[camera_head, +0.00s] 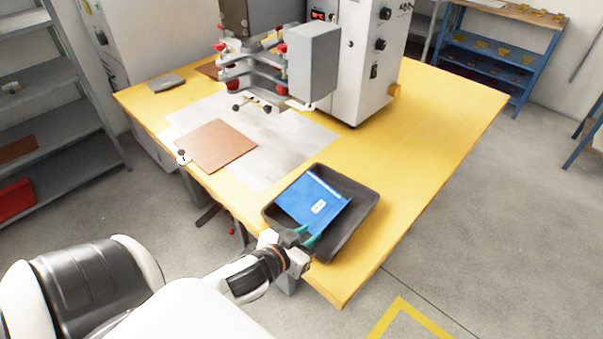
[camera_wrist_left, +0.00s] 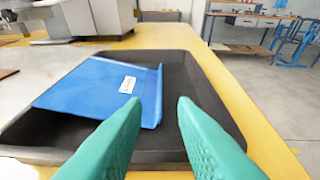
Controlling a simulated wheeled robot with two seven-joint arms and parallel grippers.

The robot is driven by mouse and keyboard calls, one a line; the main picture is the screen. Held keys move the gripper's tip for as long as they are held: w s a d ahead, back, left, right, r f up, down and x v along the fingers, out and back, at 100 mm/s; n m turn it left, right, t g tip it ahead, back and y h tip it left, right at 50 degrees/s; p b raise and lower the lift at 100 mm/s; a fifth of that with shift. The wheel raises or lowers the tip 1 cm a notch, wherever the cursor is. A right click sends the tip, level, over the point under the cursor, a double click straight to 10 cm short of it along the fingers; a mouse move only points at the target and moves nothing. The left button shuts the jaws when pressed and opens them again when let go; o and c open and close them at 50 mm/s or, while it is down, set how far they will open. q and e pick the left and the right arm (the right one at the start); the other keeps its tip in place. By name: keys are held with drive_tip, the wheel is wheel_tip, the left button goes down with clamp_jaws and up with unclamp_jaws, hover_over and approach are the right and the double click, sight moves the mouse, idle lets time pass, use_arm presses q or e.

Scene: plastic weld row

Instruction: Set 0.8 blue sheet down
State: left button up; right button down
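A blue sheet (camera_head: 306,192) with a small white label lies tilted in a black tray (camera_head: 367,200) at the front of the yellow table. In the left wrist view the sheet (camera_wrist_left: 85,88) rests over the tray's left part, and its right edge looks bent up. My left gripper (camera_head: 308,238) is at the tray's near side. Its green fingertips (camera_wrist_left: 158,103) are apart, with the sheet's right edge seen between and beyond them. I cannot tell whether they touch it. The label's text is too small to read. My right gripper is out of view.
A brown sheet (camera_head: 216,145) lies on a pale grey plate (camera_head: 264,172) left of the tray. A welding machine with a grey block (camera_head: 313,62) and red-tipped clamps stands behind. The table's right side (camera_head: 440,120) is clear.

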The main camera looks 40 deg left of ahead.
use_arm(q)
drive_tip(key=shift+v, duration=1.15)
